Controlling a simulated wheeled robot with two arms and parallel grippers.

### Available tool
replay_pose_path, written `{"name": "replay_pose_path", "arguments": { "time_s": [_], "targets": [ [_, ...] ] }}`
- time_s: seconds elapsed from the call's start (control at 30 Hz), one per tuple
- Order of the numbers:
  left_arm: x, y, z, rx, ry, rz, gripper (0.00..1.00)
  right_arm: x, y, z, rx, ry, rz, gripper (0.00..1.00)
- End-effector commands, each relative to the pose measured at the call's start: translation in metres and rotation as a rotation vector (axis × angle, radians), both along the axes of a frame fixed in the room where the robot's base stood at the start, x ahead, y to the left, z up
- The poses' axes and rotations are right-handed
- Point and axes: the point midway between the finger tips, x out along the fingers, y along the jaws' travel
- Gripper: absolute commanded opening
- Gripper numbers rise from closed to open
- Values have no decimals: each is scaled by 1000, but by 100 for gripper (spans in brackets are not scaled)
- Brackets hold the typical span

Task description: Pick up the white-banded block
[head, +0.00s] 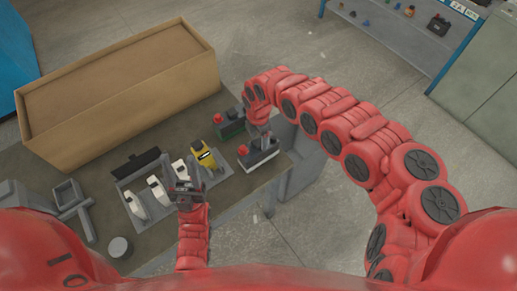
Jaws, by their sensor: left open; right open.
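A dark block with a pale band along its side and a red knob (243,150) sits near the right edge of the dark table; it looks like the white-banded block. My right gripper (265,141) is open, pointing down right over this block and hiding part of its top. I cannot tell whether its fingers touch the block. My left gripper (185,190) is open at the table's front, beside the white and grey pieces, and shows nothing held.
A green-sided block with a red knob (231,130) stands just behind. A yellow piece (202,155) and several white pieces (159,191) stand in a row to the left. A large cardboard box (120,92) fills the table's back left. A grey cylinder (120,247) stands front left.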

Motion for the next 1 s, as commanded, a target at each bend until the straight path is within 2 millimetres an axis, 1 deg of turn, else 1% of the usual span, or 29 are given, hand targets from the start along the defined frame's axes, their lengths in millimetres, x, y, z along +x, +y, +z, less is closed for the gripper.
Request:
{"name": "replay_pose_path", "arguments": {
  "time_s": [0.13, 0.37, 0.4, 0.8, 1.0],
  "targets": [
    [0, 0, 3, 0, 1, 0, 50, -1, 0, -14, 0, 2, 0, 72],
    [0, 0, 3, 0, 1, 0, 50, 0, 0, -16, -1, -1, 1, 72],
    [0, 0, 3, 0, 1, 0, 50, 0, 0, -16, -1, -1, 1, 71],
    [0, 0, 3, 0, 1, 0, 50, 0, 0, -16, -1, -1, 0, 0],
    [0, 0, 3, 0, 0, 0, 50, 0, 0, -16, -1, -1, 0, 0]
  ]
}}
